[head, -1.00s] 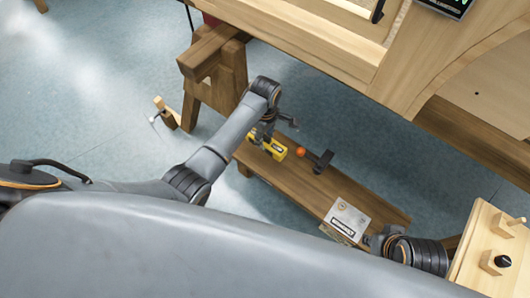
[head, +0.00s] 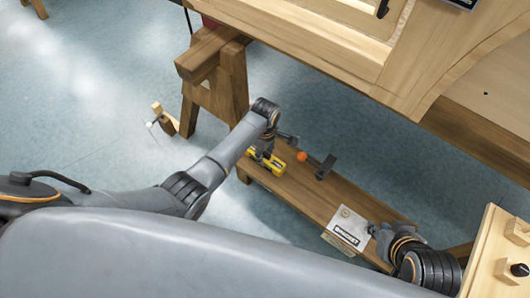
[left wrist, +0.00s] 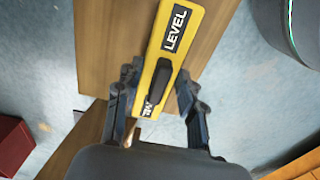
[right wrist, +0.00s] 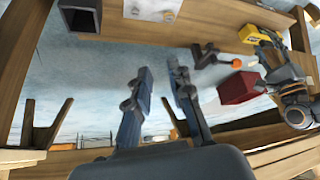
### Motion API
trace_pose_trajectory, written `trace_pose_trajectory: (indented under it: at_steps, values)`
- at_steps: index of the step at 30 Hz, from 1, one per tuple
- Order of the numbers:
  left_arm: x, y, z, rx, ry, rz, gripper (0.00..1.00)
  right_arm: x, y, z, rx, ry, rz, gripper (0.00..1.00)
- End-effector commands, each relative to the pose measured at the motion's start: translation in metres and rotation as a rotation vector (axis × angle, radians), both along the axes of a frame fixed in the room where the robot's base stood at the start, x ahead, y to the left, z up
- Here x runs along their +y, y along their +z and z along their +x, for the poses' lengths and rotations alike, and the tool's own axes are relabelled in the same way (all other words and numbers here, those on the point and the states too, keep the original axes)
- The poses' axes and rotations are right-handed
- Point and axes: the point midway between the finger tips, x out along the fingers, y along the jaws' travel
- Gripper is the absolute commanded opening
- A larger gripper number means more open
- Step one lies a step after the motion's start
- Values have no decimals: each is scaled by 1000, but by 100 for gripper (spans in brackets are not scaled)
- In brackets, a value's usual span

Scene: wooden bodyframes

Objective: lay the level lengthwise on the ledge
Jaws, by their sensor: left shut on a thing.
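The yellow level (head: 276,165) has a black label and shows large in the left wrist view (left wrist: 179,24). My left gripper (head: 262,158) is shut on it, with one finger on each side (left wrist: 157,105). The level is over the left end of a low brown plank (head: 310,197); I cannot tell whether it touches it. A brown rail (head: 470,130) runs below the pale wooden frame; the pictures do not make clear which surface is the ledge. My right gripper (right wrist: 160,82) is open and empty, and in the head view it is beside a white labelled box (head: 348,228).
A wooden trestle (head: 215,85) stands behind left. A pale pegged board (head: 497,255) is at lower right. Blue floor lies open at left.

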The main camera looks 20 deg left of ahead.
Motion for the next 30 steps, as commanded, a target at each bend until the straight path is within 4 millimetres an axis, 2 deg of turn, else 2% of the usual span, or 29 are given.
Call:
trace_pose_trajectory:
  at_steps: [3, 4, 7, 16, 20, 27, 30]
  values:
    - [0, -2, 0, -1, 0, 0, 0, 1, 0, 2, -11, 0, 2, 21]
    - [0, -3, 0, 0, 0, 0, 41, 1, 1, 3, -15, 1, 3, 21]
    - [0, -3, 0, 0, 0, 0, 61, 1, 1, 3, -14, 0, 2, 21]
    - [0, -2, 0, 0, 0, 0, 62, 1, 1, 3, -14, 0, 2, 21]
    - [0, 5, 1, -2, 0, -1, 62, 0, 2, -2, 11, 0, -2, 21]
    - [0, 37, 0, -2, -1, -1, 62, -15, -3, -51, 232, -19, -46, 21]
    - [-1, 66, 1, -4, 0, -1, 62, -14, 12, -48, 222, -17, -45, 21]
